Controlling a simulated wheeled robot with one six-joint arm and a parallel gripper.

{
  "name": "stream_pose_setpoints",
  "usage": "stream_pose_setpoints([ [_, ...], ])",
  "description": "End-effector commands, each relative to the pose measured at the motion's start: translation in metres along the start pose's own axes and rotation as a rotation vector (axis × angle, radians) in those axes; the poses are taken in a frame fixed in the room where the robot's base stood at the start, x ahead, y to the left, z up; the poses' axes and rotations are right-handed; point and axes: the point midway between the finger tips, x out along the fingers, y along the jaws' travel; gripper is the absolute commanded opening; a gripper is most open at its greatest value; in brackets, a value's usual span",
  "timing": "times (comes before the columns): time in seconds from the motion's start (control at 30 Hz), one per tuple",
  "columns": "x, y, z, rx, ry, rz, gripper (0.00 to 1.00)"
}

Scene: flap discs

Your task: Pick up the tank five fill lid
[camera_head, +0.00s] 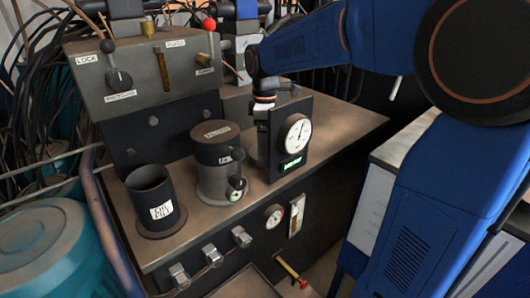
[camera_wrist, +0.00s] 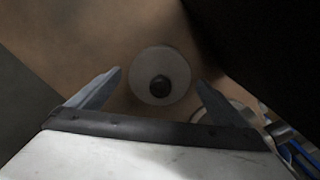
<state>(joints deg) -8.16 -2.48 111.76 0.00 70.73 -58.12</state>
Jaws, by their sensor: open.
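In the wrist view, a round grey lid (camera_wrist: 148,66) with a dark round knob (camera_wrist: 160,85) in its middle lies on a brown surface. My gripper (camera_wrist: 161,77) is open. Its two fingers stand apart to the left and right of the lid in the picture, with nothing held between them. How far the fingertips are above the lid I cannot tell. In the head view, my wrist points down behind the black gauge box, and the fingers are hidden there. I cannot make out this lid in the head view.
On the brown bench (camera_head: 345,130) stand a black gauge box (camera_head: 291,155), a dark capped cylinder (camera_head: 213,177) with a small round fitting, and an open black cup (camera_head: 151,190) with a white label. A control box (camera_head: 150,85) with levers rises behind. Teal drums (camera_head: 50,250) stand left.

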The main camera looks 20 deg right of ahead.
Motion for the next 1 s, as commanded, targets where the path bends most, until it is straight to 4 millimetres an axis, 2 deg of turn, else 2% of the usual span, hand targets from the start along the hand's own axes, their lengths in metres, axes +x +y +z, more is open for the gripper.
stream_pose_setpoints([
  [0.13, 0.000, 0.000, 0.000, 0.000, 0.000, 0.000, 0.95],
  [0.3, 0.000, 0.000, 0.000, 0.000, 0.000, 0.000, 0.55],
  [0.67, -0.006, 0.000, 0.000, 0.000, 0.001, 0.001, 0.55],
  [0.77, -0.018, 0.001, 0.000, 0.000, 0.002, 0.003, 0.55],
  [1.0, -0.061, 0.001, -0.001, 0.000, 0.002, 0.003, 0.55],
])
